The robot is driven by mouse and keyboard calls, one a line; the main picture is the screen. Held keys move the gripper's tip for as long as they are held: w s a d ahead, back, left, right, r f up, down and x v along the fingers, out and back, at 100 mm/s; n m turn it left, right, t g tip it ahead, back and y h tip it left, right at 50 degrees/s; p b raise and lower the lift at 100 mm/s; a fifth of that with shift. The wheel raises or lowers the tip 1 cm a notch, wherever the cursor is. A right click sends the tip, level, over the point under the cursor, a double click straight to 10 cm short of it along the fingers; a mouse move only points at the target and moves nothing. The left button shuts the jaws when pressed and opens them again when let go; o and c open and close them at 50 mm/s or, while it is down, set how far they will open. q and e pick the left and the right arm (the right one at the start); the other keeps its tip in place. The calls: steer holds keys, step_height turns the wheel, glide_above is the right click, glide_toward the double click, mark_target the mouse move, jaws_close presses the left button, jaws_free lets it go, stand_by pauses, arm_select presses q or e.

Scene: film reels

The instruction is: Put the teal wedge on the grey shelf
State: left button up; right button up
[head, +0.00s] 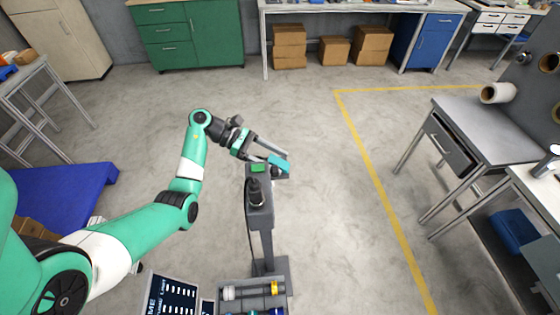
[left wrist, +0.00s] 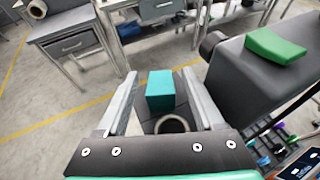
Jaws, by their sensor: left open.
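The teal wedge (head: 279,162) shows at the fingertips of my left gripper (head: 278,160), beside the top of a dark grey stand (head: 260,215). In the left wrist view the teal wedge (left wrist: 160,92) lies between the two fingers of my left gripper (left wrist: 160,75). The gripper is open, with a gap visible beside the wedge. A small grey plate (left wrist: 146,122) shows beneath the wedge and may be the grey shelf; I cannot tell whether the wedge rests fully on it. A dark-rimmed ring (left wrist: 172,124) is close to the wedge. My right gripper is out of view.
A green wedge-like pad (head: 258,168) lies on the stand's top, close to the gripper; it also shows in the left wrist view (left wrist: 275,47). A rack with several spools (head: 252,291) sits at the stand's foot. Grey benches (head: 490,125) stand right.

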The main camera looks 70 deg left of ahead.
arm_select(q)
steer(key=v, duration=0.5)
steer(key=shift+w, duration=0.1)
steer(key=shift+s+a+r+p, duration=0.8)
steer(key=shift+s+r+p, duration=0.1)
steer(key=shift+s+p, duration=0.05)
steer(key=s+a+p, duration=0.1)
steer(key=s+p, duration=0.1)
steer(key=p, duration=0.2)
steer(key=shift+a+r, duration=0.1)
steer(key=shift+a, duration=0.25)
steer(key=shift+r, duration=0.1)
